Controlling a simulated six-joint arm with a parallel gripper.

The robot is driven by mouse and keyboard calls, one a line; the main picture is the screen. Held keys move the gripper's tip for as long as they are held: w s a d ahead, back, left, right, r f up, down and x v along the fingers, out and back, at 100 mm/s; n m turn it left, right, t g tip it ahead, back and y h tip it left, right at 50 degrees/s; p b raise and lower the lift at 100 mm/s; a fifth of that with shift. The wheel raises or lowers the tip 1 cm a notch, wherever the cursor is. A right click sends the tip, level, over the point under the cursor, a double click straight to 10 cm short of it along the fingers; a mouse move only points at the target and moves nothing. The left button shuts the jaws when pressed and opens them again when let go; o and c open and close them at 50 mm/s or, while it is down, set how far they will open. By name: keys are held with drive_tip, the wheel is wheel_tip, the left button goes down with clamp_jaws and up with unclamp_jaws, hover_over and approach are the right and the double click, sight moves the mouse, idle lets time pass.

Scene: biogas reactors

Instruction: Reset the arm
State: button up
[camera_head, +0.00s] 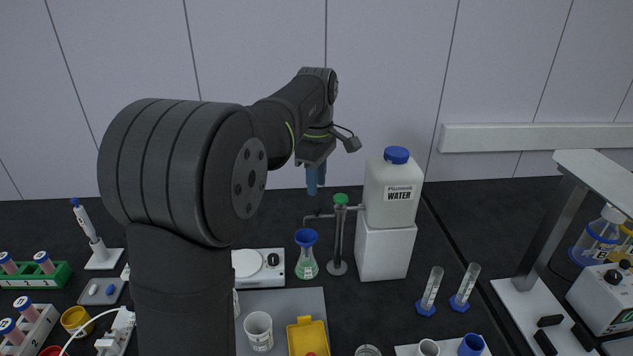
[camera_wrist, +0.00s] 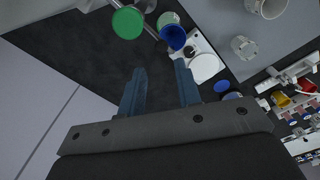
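My gripper (camera_head: 316,178) hangs in the air above the back of the black bench, left of the white water container (camera_head: 391,188). Its two blue fingers point down in the head view. In the wrist view my gripper (camera_wrist: 161,92) shows its fingers spread apart with nothing between them. My dark arm stands in front and hides part of the bench. Beyond the fingertips, the wrist view shows a green stopper (camera_wrist: 127,23) and a blue funnel top (camera_wrist: 173,37).
A flask with a blue funnel (camera_head: 306,252) and a green-topped cylinder (camera_head: 339,235) stand below my gripper. A white scale (camera_head: 259,268) is left of them. Two graduated cylinders (camera_head: 431,290) (camera_head: 466,286) stand right. The wall (camera_head: 400,60) rises behind the bench.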

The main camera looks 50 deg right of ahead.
sight(316, 207)
drive_tip(key=shift+f, duration=0.1)
wheel_tip(316, 207, down, 7)
drive_tip(key=shift+f, duration=0.2)
drive_tip(key=shift+s+a, duration=0.1)
drive_tip(key=shift+a, duration=0.15)
idle(0.4)
